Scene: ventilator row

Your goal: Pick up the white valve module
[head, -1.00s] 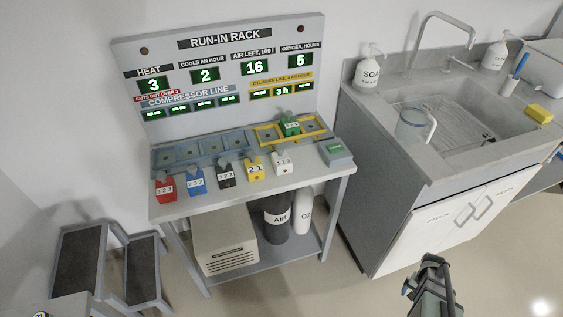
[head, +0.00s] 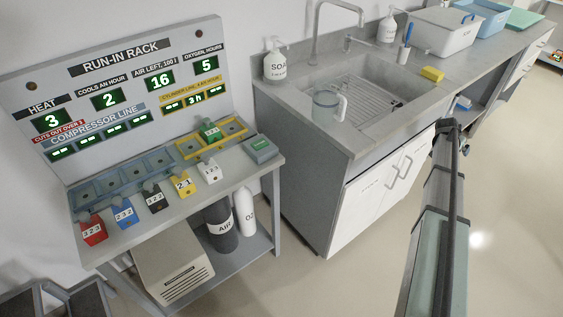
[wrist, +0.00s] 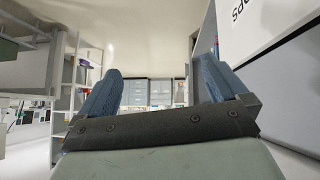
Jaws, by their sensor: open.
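The white valve module (head: 209,172) stands at the right end of the front row of modules on the run-in rack's bench (head: 180,212). The yellow module (head: 182,185) is just left of it. My gripper shows in the wrist view (wrist: 155,88) with its two blue fingers apart and nothing between them. In the head view my arm is at the right, in front of the sink cabinet, well away from the white module. The wrist view does not show the module; it faces distant shelves and cabinets.
Black (head: 154,198), blue (head: 123,214) and red (head: 93,230) modules continue the row leftward. A green module (head: 210,130) sits in the yellow-framed tray behind. A grey-green box (head: 261,149) is at the bench's right end. The sink counter (head: 345,142) stands to the right.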

